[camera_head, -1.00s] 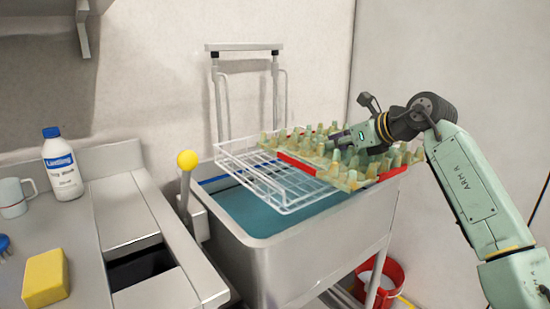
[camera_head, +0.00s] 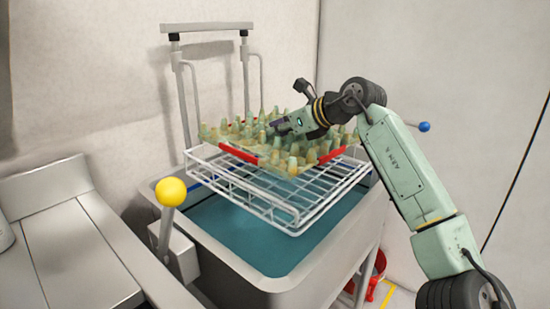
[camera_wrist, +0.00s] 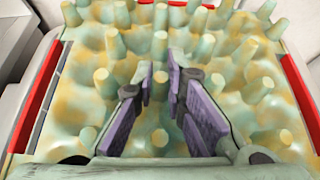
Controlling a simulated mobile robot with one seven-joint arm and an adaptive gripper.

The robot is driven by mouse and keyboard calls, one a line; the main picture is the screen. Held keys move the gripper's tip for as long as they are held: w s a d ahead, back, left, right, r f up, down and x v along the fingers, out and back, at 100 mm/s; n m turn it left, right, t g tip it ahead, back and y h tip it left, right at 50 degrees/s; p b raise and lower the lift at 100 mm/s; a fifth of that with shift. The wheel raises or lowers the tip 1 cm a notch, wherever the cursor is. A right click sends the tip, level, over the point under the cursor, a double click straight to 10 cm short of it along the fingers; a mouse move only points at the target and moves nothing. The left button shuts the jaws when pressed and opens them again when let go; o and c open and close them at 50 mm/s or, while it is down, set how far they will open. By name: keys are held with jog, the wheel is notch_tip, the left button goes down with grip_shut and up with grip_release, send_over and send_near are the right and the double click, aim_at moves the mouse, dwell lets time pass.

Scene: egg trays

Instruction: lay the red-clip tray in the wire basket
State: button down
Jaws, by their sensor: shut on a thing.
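The red-clip tray (camera_head: 292,166) is a yellow-green egg tray with rows of pegs and red clips along its edges. It also fills the wrist view (camera_wrist: 80,115), with a red clip on each side. My gripper (camera_head: 275,128) points down-left over the tray's middle; in the wrist view its purple-padded fingers (camera_wrist: 160,85) are close together around a peg of the tray. The wire basket (camera_head: 265,209) is a white wire frame over the sink. The tray is above the basket's back part; I cannot tell whether it touches the wires.
The steel sink (camera_head: 280,280) holds blue-green water (camera_head: 235,235) under the basket. A yellow-knobbed lever (camera_head: 172,192) stands at its left. A grey upright frame (camera_head: 207,27) rises behind the basket. A red bucket (camera_head: 378,265) sits on the floor at right.

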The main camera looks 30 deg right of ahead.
aim_at(297, 149)
notch_tip(297, 149, down, 7)
jog(key=shift+r+p, duration=0.1)
jog(key=shift+p, duration=0.4)
jog(key=c, duration=1.6)
grip_release()
jog(key=shift+c, duration=0.2)
jog(key=b+v, duration=0.2)
jog(key=v, duration=1)
